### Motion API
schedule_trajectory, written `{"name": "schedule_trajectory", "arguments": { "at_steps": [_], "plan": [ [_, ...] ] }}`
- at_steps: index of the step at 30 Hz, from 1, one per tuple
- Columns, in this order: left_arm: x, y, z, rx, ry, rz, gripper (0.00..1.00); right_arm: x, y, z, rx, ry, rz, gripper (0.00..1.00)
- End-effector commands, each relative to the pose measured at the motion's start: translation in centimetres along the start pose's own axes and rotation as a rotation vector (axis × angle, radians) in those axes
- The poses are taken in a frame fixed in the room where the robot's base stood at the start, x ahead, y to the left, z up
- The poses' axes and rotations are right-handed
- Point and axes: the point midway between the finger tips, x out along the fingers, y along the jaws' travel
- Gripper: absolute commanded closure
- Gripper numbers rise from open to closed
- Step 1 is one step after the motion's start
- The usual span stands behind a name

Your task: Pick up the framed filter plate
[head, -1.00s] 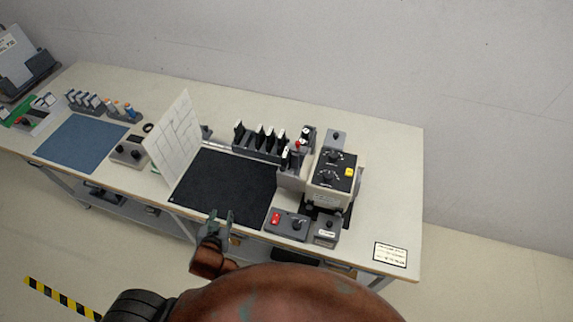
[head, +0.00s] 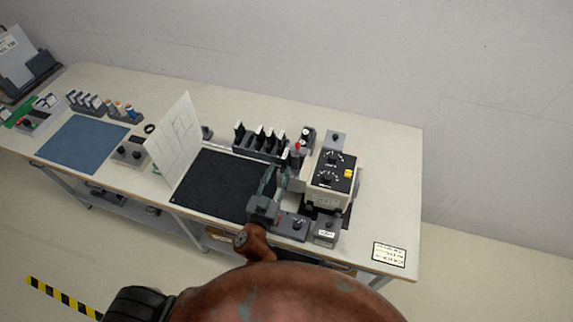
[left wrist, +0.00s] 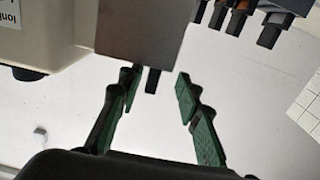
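Several upright dark plates (head: 262,137) stand in a rack at the back of the bench. Their dark ends also show at the top right of the left wrist view (left wrist: 240,20). I cannot tell for sure which piece is the framed filter plate. My left gripper (head: 271,172) is over the right side of the black mat, close to the left side of the instrument. In the left wrist view my left gripper (left wrist: 157,82) is open and empty. A grey block (left wrist: 150,30) with a small dark tab (left wrist: 152,80) lies ahead, the tab between the fingertips in the picture. My right gripper is not in view.
The cream instrument (head: 334,183) stands right of the gripper, with small control boxes in front. A white upright panel (head: 176,143) stands left of the black mat (head: 207,190). A blue mat (head: 83,143) lies farther left. The bench's right end is mostly clear.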

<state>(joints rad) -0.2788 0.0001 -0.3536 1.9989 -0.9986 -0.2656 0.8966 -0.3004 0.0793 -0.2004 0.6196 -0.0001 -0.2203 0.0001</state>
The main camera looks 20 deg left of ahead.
Motion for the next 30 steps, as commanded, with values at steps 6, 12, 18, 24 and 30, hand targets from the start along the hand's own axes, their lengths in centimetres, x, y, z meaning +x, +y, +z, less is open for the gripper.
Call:
{"name": "schedule_trajectory", "arguments": {
  "at_steps": [6,12,18,24,30],
  "plan": [
    [1.6,0.0,-0.1,0.0,-0.001,-0.001,0.68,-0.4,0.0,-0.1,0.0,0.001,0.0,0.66],
    [4.4,0.7,-0.4,0.002,0.0,-0.001,0.68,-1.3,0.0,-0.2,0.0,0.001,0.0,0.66],
    [6.2,0.6,-0.2,0.0,-0.001,-0.002,0.68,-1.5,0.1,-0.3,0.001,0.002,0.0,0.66],
    [6.3,0.6,-0.1,-0.001,-0.002,-0.002,0.68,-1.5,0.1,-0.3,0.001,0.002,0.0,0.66],
    [6.3,0.6,-0.1,-0.001,-0.002,-0.002,0.79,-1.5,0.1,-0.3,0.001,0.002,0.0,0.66]
  ]
}}
